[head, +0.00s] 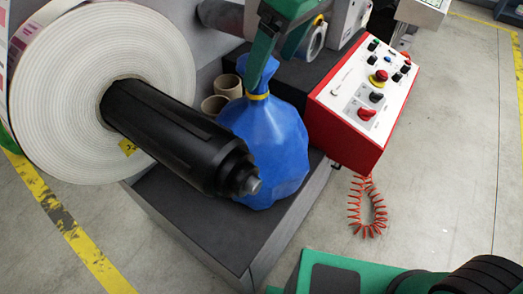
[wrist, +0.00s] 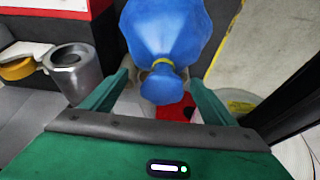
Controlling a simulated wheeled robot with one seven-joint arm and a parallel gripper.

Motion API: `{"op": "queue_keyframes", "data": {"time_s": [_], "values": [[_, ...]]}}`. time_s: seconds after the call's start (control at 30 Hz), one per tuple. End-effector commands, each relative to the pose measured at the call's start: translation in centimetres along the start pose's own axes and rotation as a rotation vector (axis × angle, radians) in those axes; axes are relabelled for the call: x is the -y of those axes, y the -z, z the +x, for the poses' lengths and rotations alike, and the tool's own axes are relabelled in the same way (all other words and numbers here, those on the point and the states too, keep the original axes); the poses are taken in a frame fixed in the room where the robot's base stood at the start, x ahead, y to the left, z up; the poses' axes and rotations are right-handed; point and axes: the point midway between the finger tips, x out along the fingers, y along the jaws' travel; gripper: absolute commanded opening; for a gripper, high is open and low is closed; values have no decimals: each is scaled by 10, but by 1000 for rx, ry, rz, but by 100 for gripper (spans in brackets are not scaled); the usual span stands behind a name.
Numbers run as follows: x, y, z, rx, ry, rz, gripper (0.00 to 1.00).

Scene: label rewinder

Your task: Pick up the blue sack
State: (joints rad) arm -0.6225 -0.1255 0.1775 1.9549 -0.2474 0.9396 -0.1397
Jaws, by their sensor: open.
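The blue sack (head: 265,145) stands upright on the dark machine deck in the head view, its neck tied with a yellow band. The black roller shaft hides part of its lower left side. In the wrist view the sack (wrist: 168,30) fills the top middle, with its gathered top toward me. My green gripper (head: 262,58) is at the sack's neck in the head view. In the wrist view my gripper (wrist: 160,92) has its two fingers apart, one on each side of the gathered top. I cannot tell whether either finger touches it.
A large label roll (head: 60,90) on a black shaft (head: 180,140) is close on the left. A red and white control box (head: 362,95) stands right of the sack. Cardboard cores (head: 228,86) sit behind it. The deck (head: 225,235) is bare in front.

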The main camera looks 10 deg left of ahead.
Motion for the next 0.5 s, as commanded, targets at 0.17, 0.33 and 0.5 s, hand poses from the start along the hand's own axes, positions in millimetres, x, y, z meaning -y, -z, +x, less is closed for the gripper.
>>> {"op": "queue_keyframes", "data": {"time_s": [0.17,0.33,0.5], "values": [[6,9,17,-21,8,-20,80],[5,8,42,-21,6,-18,80],[3,8,54,-22,4,-14,80]]}}
